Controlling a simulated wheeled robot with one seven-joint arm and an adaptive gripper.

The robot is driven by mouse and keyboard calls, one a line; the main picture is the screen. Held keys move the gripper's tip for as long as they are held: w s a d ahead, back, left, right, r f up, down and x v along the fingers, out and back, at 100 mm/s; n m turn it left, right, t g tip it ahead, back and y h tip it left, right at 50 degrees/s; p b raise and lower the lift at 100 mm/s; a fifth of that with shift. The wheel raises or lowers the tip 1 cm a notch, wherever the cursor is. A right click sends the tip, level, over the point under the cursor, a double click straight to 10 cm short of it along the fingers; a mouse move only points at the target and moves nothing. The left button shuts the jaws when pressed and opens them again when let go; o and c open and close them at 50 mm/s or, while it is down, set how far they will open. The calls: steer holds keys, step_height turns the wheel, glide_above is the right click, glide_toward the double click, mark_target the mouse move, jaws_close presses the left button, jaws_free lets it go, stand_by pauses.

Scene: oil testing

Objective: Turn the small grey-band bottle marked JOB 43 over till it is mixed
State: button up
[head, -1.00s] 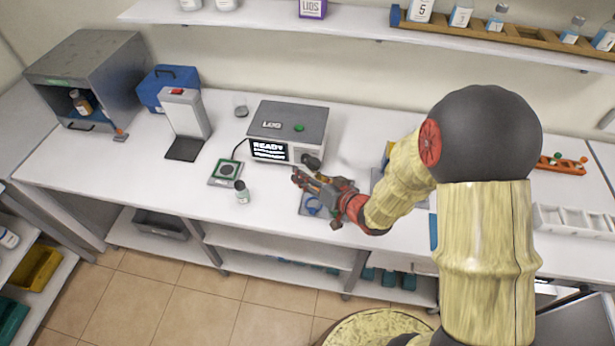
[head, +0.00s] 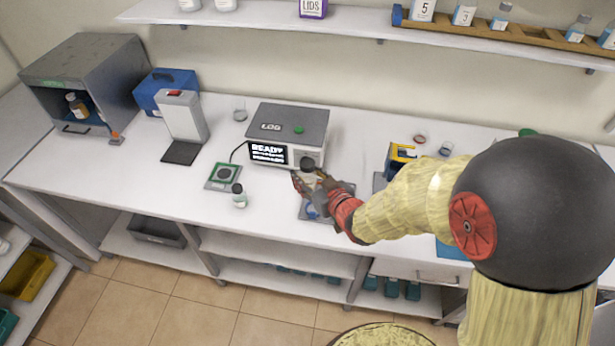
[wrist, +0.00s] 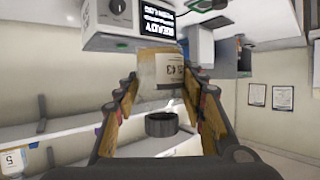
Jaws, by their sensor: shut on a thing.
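My gripper (wrist: 161,100) is shut on a small bottle (wrist: 160,68) with a pale label that reads 43. The fingers clasp it from both sides. In the wrist view, which is upside down, its black cap (wrist: 161,124) points to the bottom of the picture, so the bottle seems roughly upright. In the head view my gripper (head: 308,186) is over a grey mat (head: 304,214) in front of the instrument, held above the bench. The bottle is small and partly covered by the fingers there.
The instrument (head: 289,131) with a READY screen stands just behind. Another small dark-capped bottle (head: 239,199) stands to the left, by a green-edged pad (head: 223,175). A yellow and blue device (head: 400,160) is to the right. A bottle rack (head: 520,38) is on the shelf.

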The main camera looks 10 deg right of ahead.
steer(key=shift+d+r+m+y+p, duration=0.1)
steer(key=shift+m+y+p, duration=0.4)
steer(key=shift+m+p, duration=0.45)
steer(key=m+y+p, duration=0.1)
steer(key=m+p, duration=0.1)
steer(key=shift+g+y+p, duration=0.3)
steer(key=shift+g, duration=0.1)
steer(key=shift+m+y, duration=0.3)
steer(key=shift+m, duration=0.15)
steer(key=shift+m+y+p, duration=0.5)
steer(key=shift+m+p, duration=0.25)
steer(key=shift+m, duration=0.15)
steer(key=m, duration=0.1)
steer(key=m+y, duration=0.1)
steer(key=shift+f+m+y+p, duration=0.2)
steer(key=shift+m+y+p, duration=0.1)
steer(key=shift+m, duration=0.1)
steer(key=shift+r+m, duration=0.1)
steer(key=shift+m, duration=0.2)
